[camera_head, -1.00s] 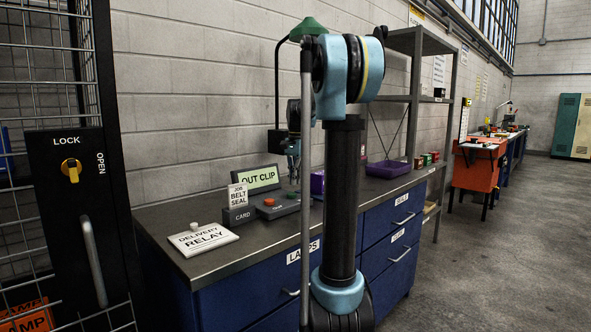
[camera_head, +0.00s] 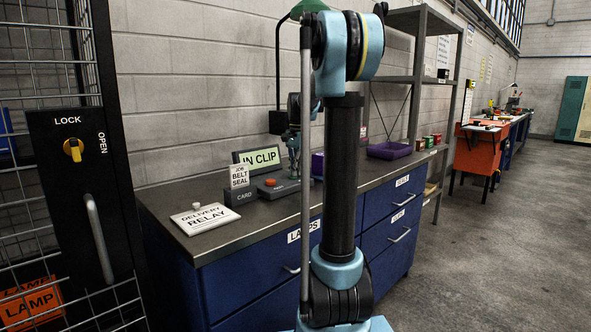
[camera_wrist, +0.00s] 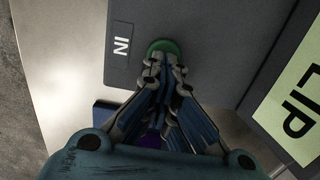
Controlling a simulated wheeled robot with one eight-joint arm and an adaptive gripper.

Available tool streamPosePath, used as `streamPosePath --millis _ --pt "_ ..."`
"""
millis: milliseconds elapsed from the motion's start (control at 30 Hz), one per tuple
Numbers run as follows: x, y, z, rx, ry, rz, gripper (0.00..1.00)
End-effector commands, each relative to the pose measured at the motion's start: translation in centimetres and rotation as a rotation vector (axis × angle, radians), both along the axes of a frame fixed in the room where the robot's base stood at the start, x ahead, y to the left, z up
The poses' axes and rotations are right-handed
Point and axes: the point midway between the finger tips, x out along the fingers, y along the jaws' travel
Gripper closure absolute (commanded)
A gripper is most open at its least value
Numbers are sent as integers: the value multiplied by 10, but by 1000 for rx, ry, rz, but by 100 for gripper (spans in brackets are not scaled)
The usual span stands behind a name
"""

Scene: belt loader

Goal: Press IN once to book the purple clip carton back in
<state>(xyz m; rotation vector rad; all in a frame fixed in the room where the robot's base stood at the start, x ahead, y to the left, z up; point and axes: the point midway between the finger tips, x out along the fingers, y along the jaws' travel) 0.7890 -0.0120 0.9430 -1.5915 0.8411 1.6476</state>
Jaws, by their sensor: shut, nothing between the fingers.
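The booking panel (camera_head: 283,188) on the bench has a lit display (camera_head: 258,158) reading "IN CLIP" and a red-orange button (camera_head: 270,182). In the wrist view its grey face is marked "IN" beside a green button (camera_wrist: 163,46), and the display shows at the right edge (camera_wrist: 296,105). My gripper (camera_wrist: 163,65) is shut and empty, its tips at the green button and partly covering it; I cannot tell whether they touch. My gripper also shows in the head view (camera_head: 293,176). The purple carton (camera_head: 317,163) stands behind the panel, mostly hidden by my arm.
A "JOB BELT SEAL" card (camera_head: 239,176) stands in its holder (camera_head: 240,196) left of the panel. A "DELIVERY RELAY" sign (camera_head: 205,218) lies at the bench's front left. A purple tray (camera_head: 389,150) sits farther right. A wire cage with a lock box (camera_head: 80,190) is at left.

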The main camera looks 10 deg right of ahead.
Motion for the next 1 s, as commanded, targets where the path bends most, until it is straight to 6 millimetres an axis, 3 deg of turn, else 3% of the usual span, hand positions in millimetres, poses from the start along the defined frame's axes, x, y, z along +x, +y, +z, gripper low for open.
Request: streamPosePath --millis 267,467,1000 --pt "-1 0 -8 1 6 1 100" --pt "-2 -1 2 1 3 0 100" --pt "-2 -4 100 2 2 0 100"
